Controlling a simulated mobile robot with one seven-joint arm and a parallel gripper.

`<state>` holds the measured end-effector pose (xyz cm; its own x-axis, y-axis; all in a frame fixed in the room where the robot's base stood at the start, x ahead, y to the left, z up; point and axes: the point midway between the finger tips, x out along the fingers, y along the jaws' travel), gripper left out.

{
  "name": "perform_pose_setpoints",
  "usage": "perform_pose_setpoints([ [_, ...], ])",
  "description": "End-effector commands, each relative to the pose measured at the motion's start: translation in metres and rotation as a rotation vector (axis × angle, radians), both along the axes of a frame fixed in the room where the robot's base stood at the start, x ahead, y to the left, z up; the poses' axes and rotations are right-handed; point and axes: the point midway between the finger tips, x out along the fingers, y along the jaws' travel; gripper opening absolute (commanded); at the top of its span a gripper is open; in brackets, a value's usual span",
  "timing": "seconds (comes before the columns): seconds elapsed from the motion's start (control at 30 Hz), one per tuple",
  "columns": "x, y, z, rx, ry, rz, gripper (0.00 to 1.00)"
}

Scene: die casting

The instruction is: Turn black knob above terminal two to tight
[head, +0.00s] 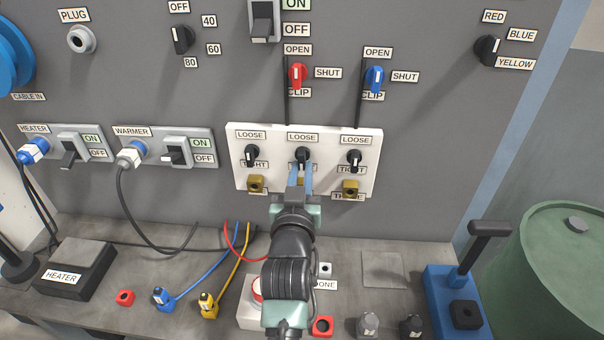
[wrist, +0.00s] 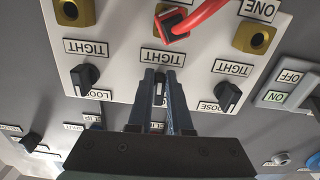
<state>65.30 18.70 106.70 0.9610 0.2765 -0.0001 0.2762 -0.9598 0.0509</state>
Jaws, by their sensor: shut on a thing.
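The white terminal panel (head: 238,170) carries three black knobs in a row, with LOOSE labels above and TIGHT labels below. My gripper (head: 302,168) is in front of the middle knob (head: 303,154). In the wrist view, which is upside down, the blue fingers are shut on the middle knob (wrist: 160,88), one on each side. The knob's white mark lies roughly along the fingers; which end is its pointer I cannot tell. A red plug (wrist: 172,25) with a red cable is at the middle brass terminal below the knob. My gripper hides that terminal in the head view.
The left knob (head: 251,155) and right knob (head: 354,158) stand close on either side. Brass terminals (head: 256,184) sit below. The red CLIP knob (head: 297,75) and blue CLIP knob (head: 374,78) are above. Loose blue and yellow plugs (head: 208,304) lie on the bench.

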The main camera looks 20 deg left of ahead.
Motion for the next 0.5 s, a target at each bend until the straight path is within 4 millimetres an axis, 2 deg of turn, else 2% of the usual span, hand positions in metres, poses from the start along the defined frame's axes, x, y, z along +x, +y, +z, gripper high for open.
perform_pose_setpoints([
  [0.33,0.0001,0.0002,0.0015,0.002,-0.001,0.0,0.0],
  [0.37,0.0001,0.0002,0.0015,0.002,-0.002,0.0,0.21],
  [0.5,0.0002,0.0001,0.0012,0.002,-0.002,0.0,0.46],
])
